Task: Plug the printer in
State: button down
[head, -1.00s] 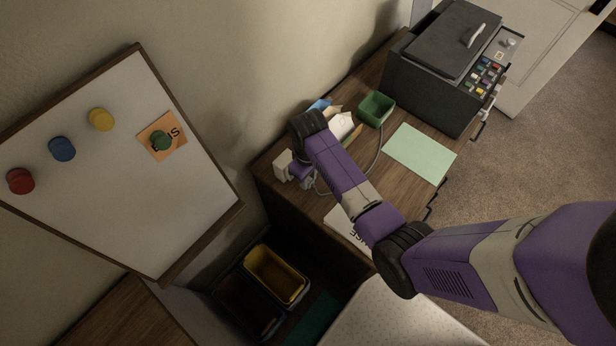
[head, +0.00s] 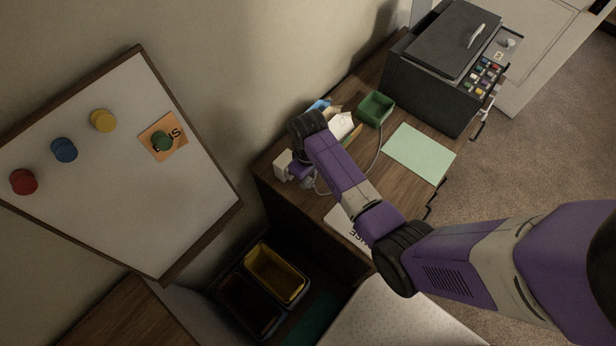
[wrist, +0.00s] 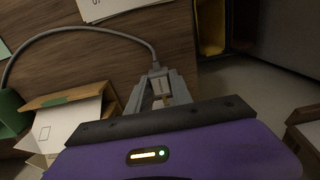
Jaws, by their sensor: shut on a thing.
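The printer (head: 432,88), a dark grey box with a lid and coloured buttons, stands at the far right end of the wooden desk. A grey cable (head: 377,150) runs across the desk towards my gripper, and it also shows in the wrist view (wrist: 85,29). My gripper (wrist: 160,94) is shut on the grey plug (wrist: 158,80) at the cable's end. In the head view my gripper (head: 305,181) is low over the desk's near-left end, beside a white block (head: 283,165) that looks like a socket. The plug's front is hidden, so I cannot tell whether it touches the block.
A printed white sheet (head: 343,222) lies near the front edge. Below the desk's left end is a yellow bin (head: 275,270). A whiteboard (head: 110,170) hangs at left.

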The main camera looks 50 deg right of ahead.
jog(key=shift+w, duration=1.4)
dwell(0.4)
jog(key=c, duration=1.1)
grip_release()
jog(key=shift+o, duration=0.2)
jog(key=shift+r, duration=0.1)
jog(key=shift+r+b, duration=0.5)
jog(key=shift+r, duration=3.3)
